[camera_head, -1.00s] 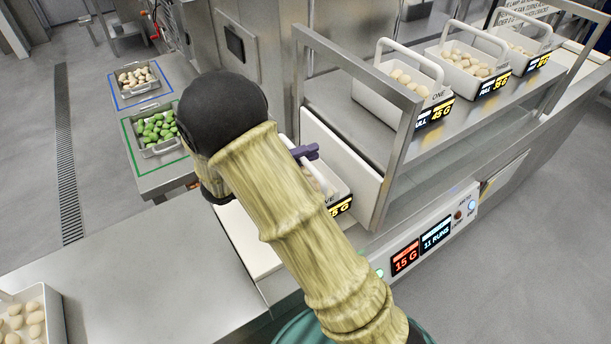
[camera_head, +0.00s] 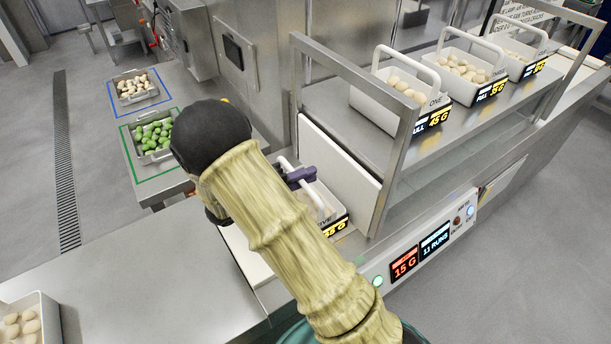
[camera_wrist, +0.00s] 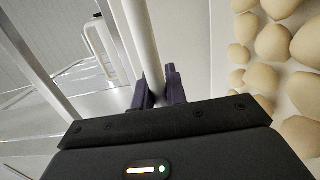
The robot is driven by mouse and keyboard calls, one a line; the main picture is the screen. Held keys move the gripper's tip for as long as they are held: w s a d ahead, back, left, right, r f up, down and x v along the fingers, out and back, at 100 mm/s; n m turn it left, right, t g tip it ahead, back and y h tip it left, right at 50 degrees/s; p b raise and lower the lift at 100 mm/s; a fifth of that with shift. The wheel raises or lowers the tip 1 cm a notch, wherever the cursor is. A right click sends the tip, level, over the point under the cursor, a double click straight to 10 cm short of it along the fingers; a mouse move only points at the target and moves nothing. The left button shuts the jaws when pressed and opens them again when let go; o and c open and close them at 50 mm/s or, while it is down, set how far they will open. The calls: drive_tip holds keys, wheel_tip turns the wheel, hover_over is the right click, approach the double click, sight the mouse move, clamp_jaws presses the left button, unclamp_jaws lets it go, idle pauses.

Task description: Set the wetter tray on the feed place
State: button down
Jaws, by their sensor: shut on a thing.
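My gripper (camera_head: 300,177) has dark purple fingers and is shut on the white handle of a pale tray (camera_head: 337,212). The tray holds beige pasta and has a yellow "35 G" label on its front. My arm hides much of it. In the wrist view my gripper (camera_wrist: 158,88) closes around the handle bar (camera_wrist: 140,35), with pasta pieces to the right. I cannot tell whether the tray touches the surface below it. A white plate (camera_head: 250,258) shows beside and behind my arm. Which spot is the feed place is not clear.
A steel frame (camera_head: 397,150) and upright white panel (camera_head: 340,160) stand right of the held tray. Several handled pasta trays (camera_head: 372,112) sit on the shelf. A console display (camera_head: 404,264) reads "15 G". Left are blue-outlined (camera_head: 112,101) and green-outlined (camera_head: 131,165) places holding trays; bare steel counter (camera_head: 150,270) lies in front.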

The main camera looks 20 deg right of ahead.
drive_tip(key=c, duration=1.4)
unclamp_jaws()
drive_tip(key=shift+f, duration=0.1)
drive_tip(key=b+v, duration=0.1)
drive_tip(key=v, duration=1.1)
drive_tip(key=shift+s+a, duration=0.1)
drive_tip(key=shift+s, duration=0.05)
